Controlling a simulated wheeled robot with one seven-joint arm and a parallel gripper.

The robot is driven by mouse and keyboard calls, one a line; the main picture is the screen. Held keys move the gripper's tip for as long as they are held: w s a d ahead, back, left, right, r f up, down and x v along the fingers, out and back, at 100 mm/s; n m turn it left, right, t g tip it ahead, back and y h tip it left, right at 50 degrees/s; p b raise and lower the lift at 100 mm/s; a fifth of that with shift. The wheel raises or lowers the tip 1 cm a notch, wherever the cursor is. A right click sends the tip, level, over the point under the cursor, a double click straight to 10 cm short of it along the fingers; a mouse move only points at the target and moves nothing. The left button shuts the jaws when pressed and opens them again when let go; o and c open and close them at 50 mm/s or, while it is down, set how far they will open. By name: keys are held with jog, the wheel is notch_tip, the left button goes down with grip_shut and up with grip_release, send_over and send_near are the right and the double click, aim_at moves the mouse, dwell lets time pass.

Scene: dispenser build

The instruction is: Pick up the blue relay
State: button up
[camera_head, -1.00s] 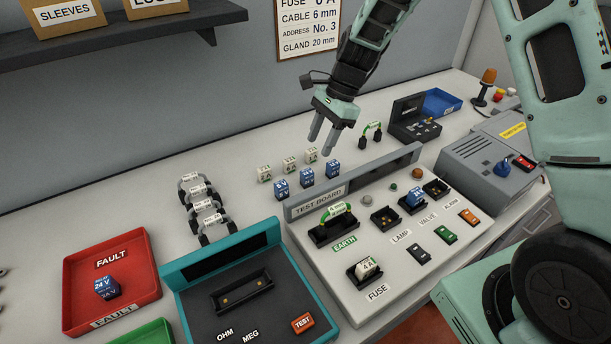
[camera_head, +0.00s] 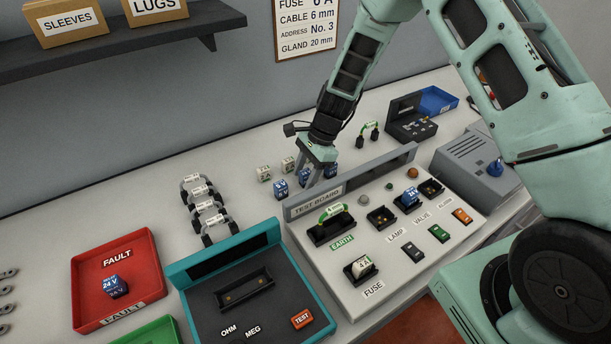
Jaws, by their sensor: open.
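Several blue 24 V relays are in view. Three stand in a row behind the test board: a left one (camera_head: 281,189), a middle one (camera_head: 306,178) and a right one (camera_head: 331,171). Another blue relay (camera_head: 408,198) sits in a socket on the test board (camera_head: 350,275), and one (camera_head: 115,287) lies in the red FAULT tray (camera_head: 84,262). My gripper (camera_head: 308,174) points down, open, with its fingers at the middle relay of the row. The fingers partly hide that relay, and I cannot tell whether they touch it.
White fuse blocks (camera_head: 264,173) stand just behind the relays. The test board's raised back panel (camera_head: 375,177) is close in front. Grey-ended links (camera_head: 204,208) stand to the left, and a green jumper (camera_head: 368,132) to the right. Bare bench lies behind.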

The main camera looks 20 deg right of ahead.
grip_shut()
